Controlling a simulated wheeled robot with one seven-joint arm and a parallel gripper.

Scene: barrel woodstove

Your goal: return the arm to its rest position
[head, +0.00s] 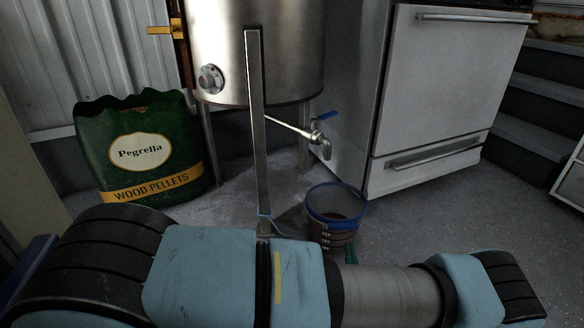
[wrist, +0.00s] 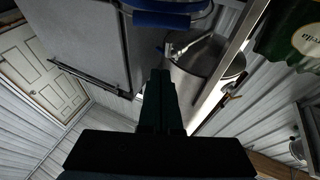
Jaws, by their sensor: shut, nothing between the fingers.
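My gripper (wrist: 158,75) shows in the middle of the wrist view, its dark fingers together with nothing between them. In the head view my blue-grey arm lies across the bottom of the picture and hides most of the gripper. A clear bucket with a blue rim (head: 336,205) stands on the floor just beyond the arm. In the wrist view a blue-edged part of the bucket (wrist: 170,18) shows at the top, beyond the fingertips.
A steel tank (head: 260,60) on legs, with a blue-handled tap (head: 320,130), stands behind the bucket. A green wood pellet bag (head: 140,150) is at left. A white stove (head: 450,80) stands at right. Open floor (head: 440,215) lies to the right of the bucket.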

